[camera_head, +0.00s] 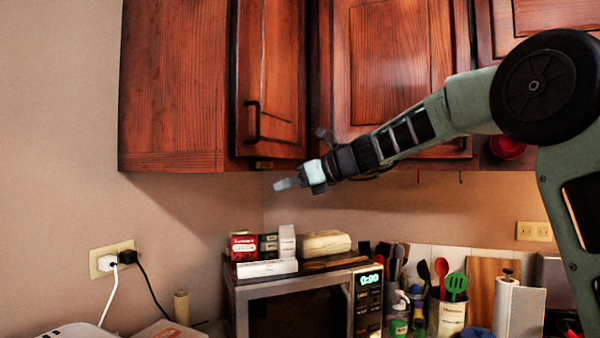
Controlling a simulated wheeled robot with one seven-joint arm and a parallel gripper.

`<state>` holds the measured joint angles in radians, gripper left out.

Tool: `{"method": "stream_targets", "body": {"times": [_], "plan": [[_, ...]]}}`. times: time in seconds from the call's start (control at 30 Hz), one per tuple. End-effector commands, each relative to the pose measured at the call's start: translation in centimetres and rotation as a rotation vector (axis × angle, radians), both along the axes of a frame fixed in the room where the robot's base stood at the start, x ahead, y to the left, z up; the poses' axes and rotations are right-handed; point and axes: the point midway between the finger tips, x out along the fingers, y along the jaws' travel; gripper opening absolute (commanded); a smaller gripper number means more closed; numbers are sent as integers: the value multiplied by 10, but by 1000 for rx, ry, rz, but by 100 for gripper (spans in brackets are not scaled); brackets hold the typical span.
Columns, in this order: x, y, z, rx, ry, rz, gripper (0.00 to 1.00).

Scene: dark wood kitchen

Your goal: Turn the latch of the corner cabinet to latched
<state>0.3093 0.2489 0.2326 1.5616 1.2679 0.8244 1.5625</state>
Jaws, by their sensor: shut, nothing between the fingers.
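The corner cabinet (272,75) hangs at the upper middle in the head view. Its narrow wooden door has a black vertical handle (253,121) and looks closed or nearly so. My gripper (280,184) is shut and empty. Its fingers point left, just below and right of that piece, with a small gap in the picture. The depth between them is unclear.
A microwave (300,310) stands below, with small boxes (262,267) and a tan case (324,243) on top. Utensils in a holder (447,312) stand to its right. Upper cabinets flank the corner cabinet. The wall left of my gripper is clear.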

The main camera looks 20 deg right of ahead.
Motion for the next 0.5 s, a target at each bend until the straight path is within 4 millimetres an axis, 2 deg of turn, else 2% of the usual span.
{"method": "stream_targets", "body": {"times": [0.03, 0.17, 0.2, 0.3, 0.5], "plan": [[7, 9, -1, 2, 3, 4, 0], [24, 26, -10, 0, 2, 4, 0], [23, 23, 5, -2, -4, 0, 0], [22, 23, 17, -1, -3, 1, 0], [22, 23, 28, -2, 0, 2, 0]]}}
